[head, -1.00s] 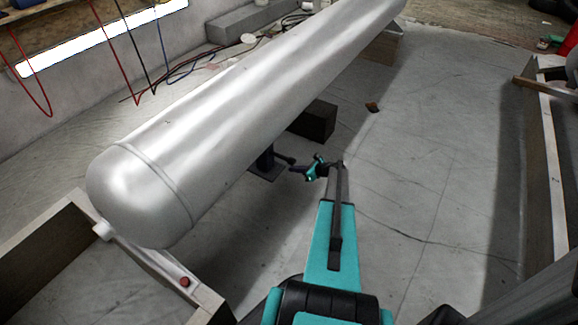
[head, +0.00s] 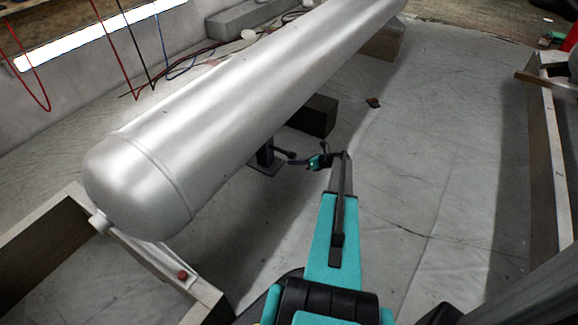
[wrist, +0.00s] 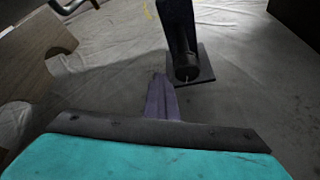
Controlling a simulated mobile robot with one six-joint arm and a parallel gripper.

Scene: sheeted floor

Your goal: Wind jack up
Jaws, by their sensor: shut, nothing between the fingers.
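The jack (head: 265,155) is a small dark column on a square base plate, standing on the sheeted floor under the near part of a long silver tank (head: 190,135). A dark stub with a knob (head: 290,150) sticks out on its right side. In the wrist view the jack's dark column (wrist: 178,22) rises from its plate (wrist: 205,68), with a round dark part low on it. My gripper (head: 291,161) is low, just right of the jack. In the wrist view its fingers (wrist: 158,80) are together and empty, pointing beside the base plate. I cannot tell whether they touch the jack.
A dark block (head: 313,117) stands behind the jack under the tank. A plank frame (head: 541,165) stands at right. The floor between is mostly clear.

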